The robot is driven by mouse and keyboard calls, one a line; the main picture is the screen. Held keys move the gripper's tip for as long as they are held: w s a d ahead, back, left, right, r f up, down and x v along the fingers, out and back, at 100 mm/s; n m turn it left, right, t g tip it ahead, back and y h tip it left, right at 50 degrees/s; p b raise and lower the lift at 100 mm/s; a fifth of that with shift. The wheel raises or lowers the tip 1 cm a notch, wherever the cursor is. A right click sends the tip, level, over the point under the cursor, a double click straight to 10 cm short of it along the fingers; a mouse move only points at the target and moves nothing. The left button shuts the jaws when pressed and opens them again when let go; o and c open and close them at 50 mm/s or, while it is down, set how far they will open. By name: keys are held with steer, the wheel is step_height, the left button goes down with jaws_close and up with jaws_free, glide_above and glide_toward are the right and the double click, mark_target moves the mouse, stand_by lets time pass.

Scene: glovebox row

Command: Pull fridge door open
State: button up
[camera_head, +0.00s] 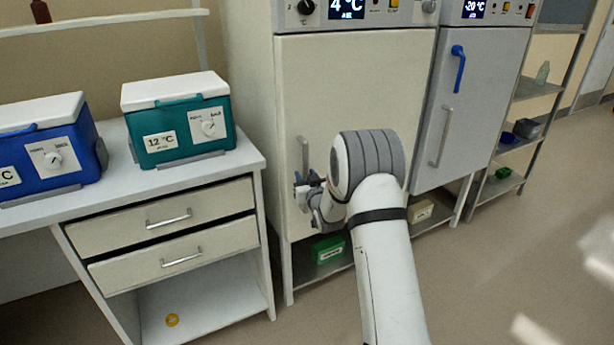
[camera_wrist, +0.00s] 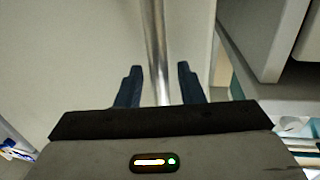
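The fridge is a tall cabinet with a 4 °C display and a cream door (camera_head: 355,95), which looks shut. Its upright metal handle (camera_head: 304,155) is near the door's left edge. In the wrist view the handle (camera_wrist: 154,35) runs down between the two dark fingers of my gripper (camera_wrist: 160,76). The fingers are open, one on each side of the bar, with a gap showing on both sides. In the head view my gripper (camera_head: 300,183) is at the lower part of the handle. My arm hides part of the door's lower right.
A grey -20 °C freezer (camera_head: 470,110) with a blue lever stands to the right. A bench with drawers (camera_head: 160,220) stands close on the left, holding a teal cooler box (camera_head: 180,125) and a blue one (camera_head: 45,150). A green box (camera_head: 328,249) lies below the fridge. Floor at right is clear.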

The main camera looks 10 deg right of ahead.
steer(key=shift+w, duration=0.45)
steer(key=shift+c, duration=0.3)
jaws_close()
